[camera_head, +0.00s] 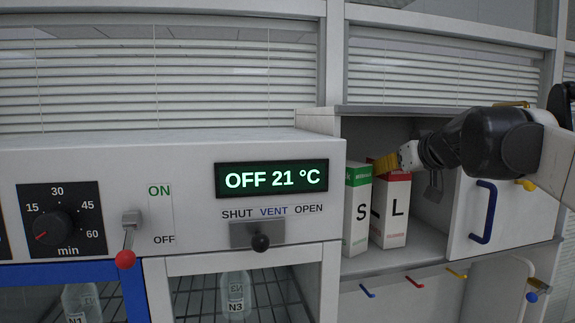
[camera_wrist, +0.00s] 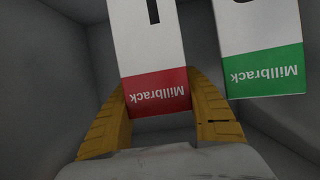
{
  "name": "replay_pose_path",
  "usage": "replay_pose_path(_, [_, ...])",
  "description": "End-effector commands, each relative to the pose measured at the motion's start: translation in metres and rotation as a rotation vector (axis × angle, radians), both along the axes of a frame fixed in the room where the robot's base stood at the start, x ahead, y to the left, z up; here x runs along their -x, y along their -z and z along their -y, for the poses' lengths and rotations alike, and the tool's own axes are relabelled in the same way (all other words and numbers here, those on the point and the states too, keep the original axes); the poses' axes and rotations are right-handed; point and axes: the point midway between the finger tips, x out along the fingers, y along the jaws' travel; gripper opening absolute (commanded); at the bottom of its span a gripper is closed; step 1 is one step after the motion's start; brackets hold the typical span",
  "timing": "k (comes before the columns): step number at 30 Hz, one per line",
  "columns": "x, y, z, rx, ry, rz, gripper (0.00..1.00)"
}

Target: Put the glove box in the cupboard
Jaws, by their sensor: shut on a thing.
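A white glove box with a red top band and the letter L (camera_head: 396,220) is inside the open cupboard (camera_head: 432,248). It leans slightly and appears to be at or near the cupboard floor; I cannot tell whether it touches. My gripper (camera_head: 386,163) reaches in from the right and is shut on its top end. In the wrist view, the yellow fingers (camera_wrist: 163,115) lie on both sides of the red-banded box (camera_wrist: 150,50). A second box, with a green band and the letter S (camera_head: 357,215), stands just left of it; it also shows in the wrist view (camera_wrist: 262,45).
The cupboard door (camera_head: 460,215) with a blue handle (camera_head: 484,212) stands open at the right, below my arm. A control panel (camera_head: 190,170) reading OFF 21 °C is at the left. Free room shows inside the cupboard, right of the boxes.

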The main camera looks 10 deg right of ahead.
Motion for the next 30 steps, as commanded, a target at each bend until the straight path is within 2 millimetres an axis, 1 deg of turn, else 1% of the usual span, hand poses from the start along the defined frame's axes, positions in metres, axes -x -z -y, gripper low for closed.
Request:
replay_pose_path(11, [0.001,0.005,0.0,0.0,0.001,0.001,0.11])
replay_pose_path(12, [0.0,0.005,0.0,0.0,0.0,0.0,0.65])
replay_pose_path(13, [0.0,0.005,0.0,0.0,0.0,0.0,0.73])
replay_pose_path(21, [0.001,0.004,0.0,0.0,0.0,0.0,0.73])
replay_pose_path(24, [0.001,0.0,0.0,0.0,0.0,0.0,0.73])
replay_pose_path(26, [0.008,-0.001,0.001,0.001,0.002,0.0,0.73])
replay_pose_path(29, [0.024,-0.007,0.002,0.0,0.003,0.001,0.73])
replay_pose_path(30, [0.033,-0.01,0.002,-0.001,0.004,0.001,0.73])
